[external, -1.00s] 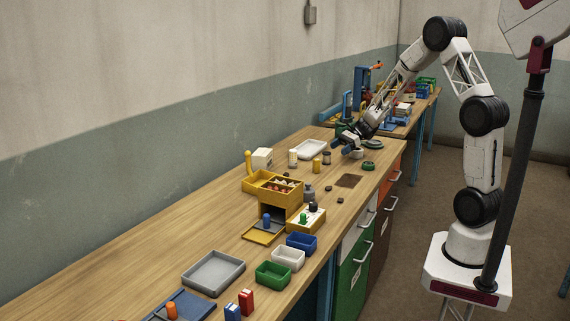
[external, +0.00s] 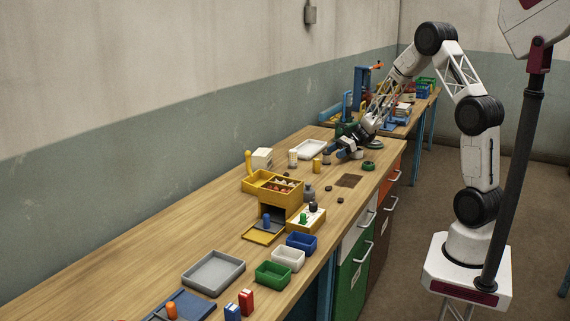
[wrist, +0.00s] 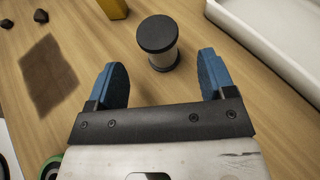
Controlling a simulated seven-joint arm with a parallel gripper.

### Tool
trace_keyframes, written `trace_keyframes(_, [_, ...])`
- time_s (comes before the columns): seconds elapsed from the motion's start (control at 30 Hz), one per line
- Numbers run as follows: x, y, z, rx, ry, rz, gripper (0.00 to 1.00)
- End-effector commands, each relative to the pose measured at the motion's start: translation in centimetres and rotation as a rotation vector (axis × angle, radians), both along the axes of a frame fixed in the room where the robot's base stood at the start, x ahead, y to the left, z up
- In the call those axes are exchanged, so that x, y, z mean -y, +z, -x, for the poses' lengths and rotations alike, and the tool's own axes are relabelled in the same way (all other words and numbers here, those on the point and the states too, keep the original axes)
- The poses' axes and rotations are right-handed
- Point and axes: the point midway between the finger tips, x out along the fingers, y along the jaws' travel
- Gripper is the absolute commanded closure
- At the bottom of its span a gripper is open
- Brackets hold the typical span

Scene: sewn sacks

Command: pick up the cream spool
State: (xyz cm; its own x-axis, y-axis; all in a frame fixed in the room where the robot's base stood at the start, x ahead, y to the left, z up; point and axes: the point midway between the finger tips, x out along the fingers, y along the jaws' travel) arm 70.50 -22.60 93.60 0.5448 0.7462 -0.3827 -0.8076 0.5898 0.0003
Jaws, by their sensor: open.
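The cream spool (wrist: 163,57) stands upright in the wrist view, with a pale body between a dark top and a dark base. It also shows in the external view (external: 326,159), just in front of my gripper. My gripper (wrist: 163,74) is open and tilted low over the table, with one blue finger on each side of the spool's near end. The spool stands at the mouth between the fingertips, with visible gaps on both sides. My gripper also shows in the external view (external: 338,152).
A white tray (wrist: 275,40) lies close on the right in the wrist view. A yellow piece (wrist: 113,8) stands beyond the spool. A brown patch (wrist: 48,75) and dark lumps (wrist: 41,16) lie to the left. A green ring (external: 374,143) lies behind my gripper.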

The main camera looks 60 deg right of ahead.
Motion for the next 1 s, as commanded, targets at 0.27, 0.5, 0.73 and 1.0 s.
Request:
trace_keyframes(0.27, [-0.4,-0.2,-0.3,0.001,-0.002,0.0,0.24])
trace_keyframes(0.5, [-0.6,-0.3,-0.4,0.0,-0.001,0.0,0.24])
trace_keyframes(0.73, [-2.0,-1.0,-1.4,0.0,0.001,0.0,0.24])
trace_keyframes(1.0, [-3.9,-2.0,-2.8,-0.001,0.0,0.0,0.24])
